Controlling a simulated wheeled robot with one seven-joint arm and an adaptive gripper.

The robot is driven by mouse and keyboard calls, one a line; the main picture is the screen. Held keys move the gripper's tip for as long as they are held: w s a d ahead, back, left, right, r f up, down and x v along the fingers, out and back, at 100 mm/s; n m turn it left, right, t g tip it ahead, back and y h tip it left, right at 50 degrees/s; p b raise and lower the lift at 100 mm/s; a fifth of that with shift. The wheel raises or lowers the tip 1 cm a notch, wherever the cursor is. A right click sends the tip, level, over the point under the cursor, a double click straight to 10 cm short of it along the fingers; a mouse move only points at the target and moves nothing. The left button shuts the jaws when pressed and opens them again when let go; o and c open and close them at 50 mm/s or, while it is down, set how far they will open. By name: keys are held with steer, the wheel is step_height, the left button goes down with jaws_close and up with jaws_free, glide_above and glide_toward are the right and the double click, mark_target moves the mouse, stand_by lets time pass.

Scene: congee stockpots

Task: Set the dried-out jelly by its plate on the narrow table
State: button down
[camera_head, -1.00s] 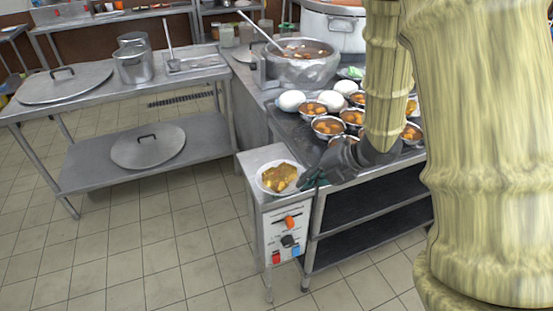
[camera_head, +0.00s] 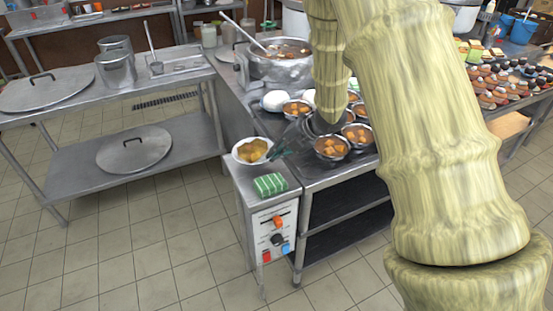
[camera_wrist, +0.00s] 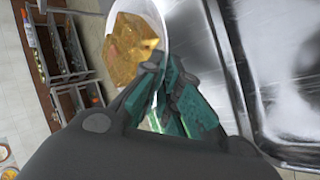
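A green block with white stripes (camera_head: 270,184) lies on the narrow table (camera_head: 247,186), near its front. A white dish (camera_head: 245,159) with yellow-brown food (camera_head: 252,148) is behind it, at the table's far left end. The dish also shows at the top of the wrist view (camera_wrist: 163,22), with the food (camera_wrist: 130,48) in it. In the head view my gripper (camera_head: 272,154) is at the dish's right side. Whether the dish touches the table cannot be told.
Metal bowls of orange food (camera_head: 331,147) and white round items (camera_head: 275,101) stand on the dark counter to the right. A large pot (camera_head: 285,62) stands behind. A steel table with lids (camera_head: 42,88) is at left. A control panel (camera_head: 272,238) is on the narrow table's front.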

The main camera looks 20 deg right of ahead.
step_height(320, 180, down, 4)
steer(key=shift+w+r, duration=0.15)
steer(key=shift+r, duration=0.1)
steer(key=c, duration=1.6)
jaws_free()
steer(key=shift+c, duration=0.2)
steer(key=shift+r, duration=0.1)
steer(key=v, duration=1.2)
